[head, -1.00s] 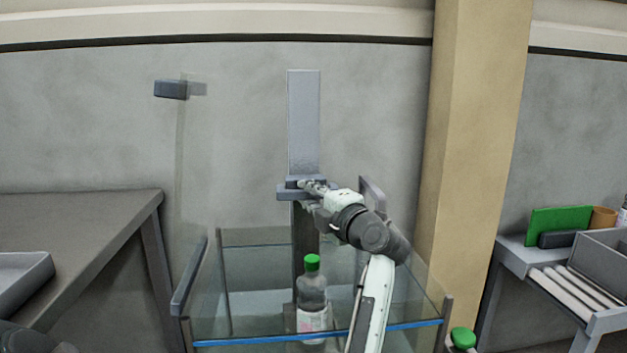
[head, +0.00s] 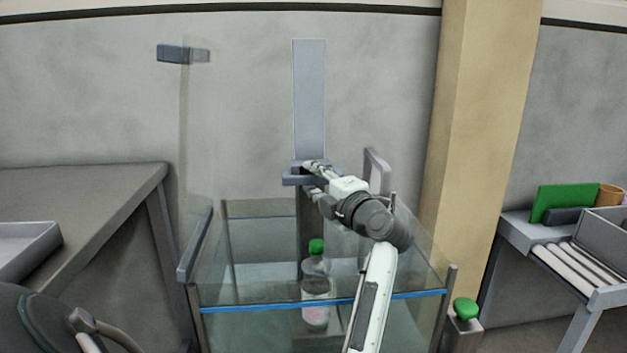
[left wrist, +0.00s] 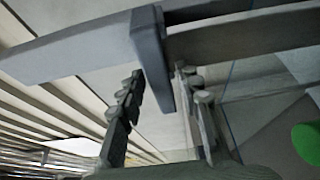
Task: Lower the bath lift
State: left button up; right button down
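The bath lift is a grey upright column (head: 310,100) with a dark lower post and a grey carriage (head: 292,180) on it. It stands behind a glass tank with a blue front rim (head: 250,304). A clear bottle with a green cap (head: 316,270) stands inside the tank, partly below the rim. My left gripper (head: 313,167) is at the carriage. My right gripper is not in view.
A grey table with a tray (head: 25,245) is at left. A wall bracket (head: 172,53) is above the tank. A green button (head: 466,308) stands on a post right of the tank, before a tan pillar (head: 480,110). A roller bench (head: 565,262) is at far right.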

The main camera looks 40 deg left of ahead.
pick_arm(q)
notch_tip(320, 180, up, 10)
jog(key=shift+r, duration=0.15)
dwell(0.6)
jog(key=shift+d, duration=0.1)
jog(key=v, duration=0.9)
dwell(0.6)
jog(key=shift+p, duration=0.5)
